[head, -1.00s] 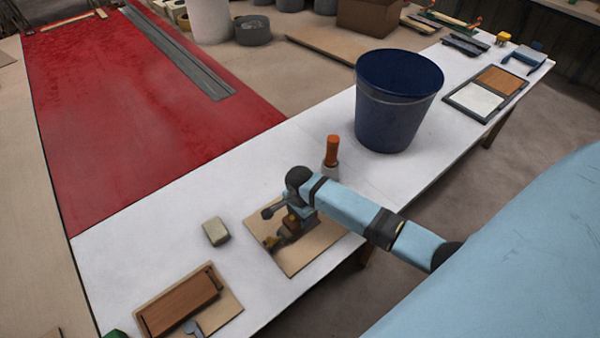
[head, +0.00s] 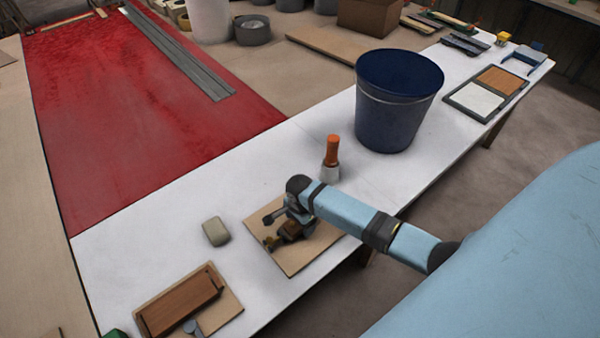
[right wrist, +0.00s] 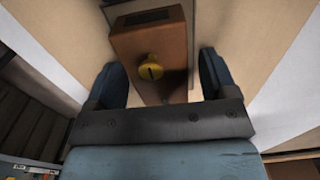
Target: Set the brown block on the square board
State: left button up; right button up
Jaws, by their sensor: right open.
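The square board (head: 298,262) is a thin tan panel lying on the white bench, near its front edge. The brown block (head: 290,231) is over this board, partly covered by my right gripper (head: 282,222). In the right wrist view the brown block (right wrist: 178,45), with a yellow knob on its face, is between the fingers of my right gripper (right wrist: 160,80). The fingers are open, with a gap at each side of the block. The block seems to rest on the board, but its underside is hidden. My left gripper is out of view.
A grey-beige block (head: 216,231) lies left of the board. A longer brown piece (head: 180,302) lies on another tan board at the front left. An orange-handled tool (head: 332,155) stands behind the gripper, and a dark blue bucket (head: 392,115) behind that.

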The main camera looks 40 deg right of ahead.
notch_tip(320, 180, up, 12)
jog(key=s+a+f+n+t, duration=0.1)
jog(key=s+a+f+n, duration=0.1)
jog(key=s+a+f+n+t+y, duration=0.1)
jog(key=s+a+f+n, duration=0.1)
jog(key=n, duration=0.1)
jog(key=s+a+f+n+t, duration=0.2)
jog(key=s+n, duration=0.1)
jog(key=shift+s+a+f+y, duration=0.1)
jog(key=shift+f+y, duration=0.05)
jog(key=shift+y, duration=0.15)
jog(key=s+a+n+t, duration=0.1)
jog(key=s+n, duration=0.1)
jog(key=s+a+n+t, duration=0.1)
jog(key=n, duration=0.1)
jog(key=s+a+n+t+y, duration=0.1)
jog(key=s, duration=0.1)
jog(key=shift+s+a+n, duration=0.15)
jog(key=shift+s+n, duration=0.15)
jog(key=shift+n, duration=0.1)
jog(key=s+a+r+n+t, duration=0.2)
jog(key=s+r+n+t, duration=0.1)
jog(key=s+n+t, duration=0.1)
jog(key=shift+s+r+n+y, duration=0.2)
jog(key=shift+s+n+y, duration=0.1)
jog(key=shift+s+n, duration=0.65)
jog(key=shift+w, duration=0.2)
